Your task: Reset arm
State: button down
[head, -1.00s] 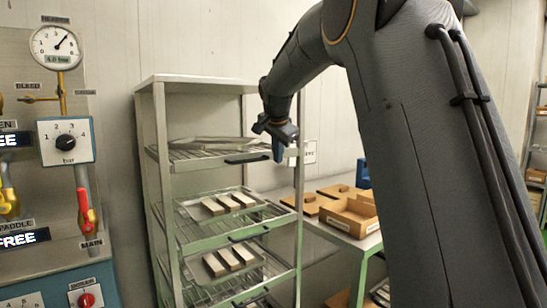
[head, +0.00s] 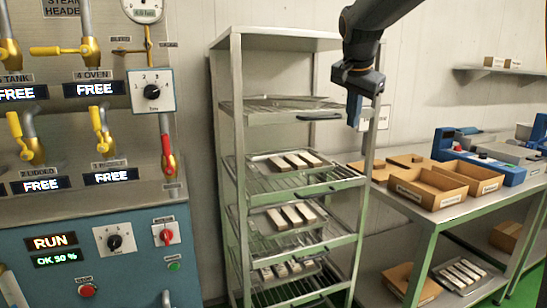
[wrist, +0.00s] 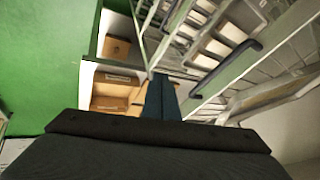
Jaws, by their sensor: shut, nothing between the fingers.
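My gripper (head: 354,110) hangs from my arm at the upper right of the head view, fingers pointing down. It is in front of the right side of the metal rack (head: 232,180), about level with the upper shelf. In the wrist view my gripper's blue fingers (wrist: 161,98) are together with nothing between them. My arm enters from the top edge of the head view. Whether the gripper touches the rack cannot be told.
The rack holds trays of bars on several shelves. A control panel (head: 90,225) with yellow valves and a red MAIN lever (head: 167,155) stands at left. A bench (head: 455,208) with cardboard boxes (head: 425,187) and a blue machine (head: 490,165) is at right.

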jog(key=s+a+f+n+g+y, duration=0.1)
jog(key=s+a+f+n, duration=0.15)
jog(key=s+f, duration=0.6)
jog(key=s+a+f+n+g, duration=0.1)
jog(key=s+f+n+g, duration=0.15)
jog(key=s+f, duration=0.6)
jog(key=s+a+f+n+g, duration=0.1)
jog(key=s+f+n, duration=0.2)
jog(key=s+f, duration=0.5)
jog(key=s+a+f+n+g+y, duration=0.1)
jog(key=s+a+f+n, duration=0.1)
jog(key=s+f, duration=0.6)
jog(key=shift+s+n, duration=0.3)
jog(key=shift+n, duration=0.2)
